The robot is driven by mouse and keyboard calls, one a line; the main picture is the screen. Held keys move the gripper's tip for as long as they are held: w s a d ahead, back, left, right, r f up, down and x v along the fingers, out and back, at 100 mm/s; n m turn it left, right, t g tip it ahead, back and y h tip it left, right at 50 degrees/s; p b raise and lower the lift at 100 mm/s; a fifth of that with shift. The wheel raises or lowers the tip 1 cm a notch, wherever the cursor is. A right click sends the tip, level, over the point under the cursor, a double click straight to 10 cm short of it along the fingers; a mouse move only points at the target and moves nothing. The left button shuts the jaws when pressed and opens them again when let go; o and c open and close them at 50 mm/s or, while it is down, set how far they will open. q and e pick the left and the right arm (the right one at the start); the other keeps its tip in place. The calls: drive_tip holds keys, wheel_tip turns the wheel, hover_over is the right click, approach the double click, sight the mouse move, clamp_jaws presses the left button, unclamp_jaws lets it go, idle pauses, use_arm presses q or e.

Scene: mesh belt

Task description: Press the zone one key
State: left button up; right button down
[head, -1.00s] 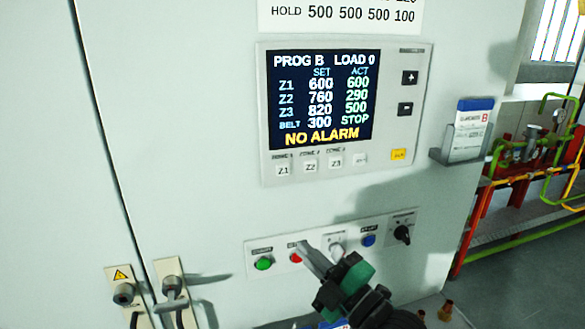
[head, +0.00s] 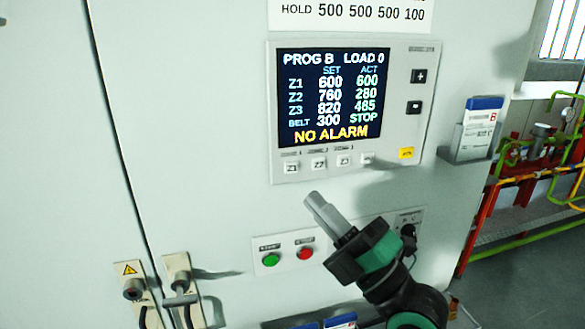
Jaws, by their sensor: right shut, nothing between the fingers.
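The Z1 key (head: 292,167) is a small pale key at the left of the row under the screen, on the grey control panel (head: 427,100). The Z2 key (head: 318,163) and Z3 key (head: 344,160) sit to its right. The screen (head: 332,98) reads PROG B, LOAD 0, Z1 600 set and 600 actual, BELT STOP, NO ALARM. My right gripper (head: 312,200) is shut and empty, its tip below the key row, lower right of Z1, and apart from it in the picture. My left gripper is not in view.
Below the panel is a switch strip with a green button (head: 270,260) and a red button (head: 305,253); my right arm hides part of it. A card holder (head: 468,145) is at right. Two latches (head: 176,285) stick out at lower left.

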drive_tip(key=b, duration=0.2)
approach(283, 158)
wheel_tip(283, 158, up, 3)
drive_tip(key=a, duration=0.2)
drive_tip(key=shift+w+a, duration=0.45)
drive_tip(key=shift+w, duration=0.15)
drive_tip(key=shift+f, duration=0.1)
drive_tip(key=shift+w, duration=0.1)
idle(1.1)
drive_tip(key=shift+w+a+b, duration=0.1)
drive_tip(key=shift+w+b, duration=0.2)
drive_tip(key=shift+w, duration=0.05)
drive_tip(key=shift+w+a, duration=0.15)
drive_tip(key=shift+w, duration=0.15)
idle(0.6)
drive_tip(key=shift+s, duration=0.1)
drive_tip(key=shift+s+d, duration=0.3)
drive_tip(key=shift+s, duration=0.35)
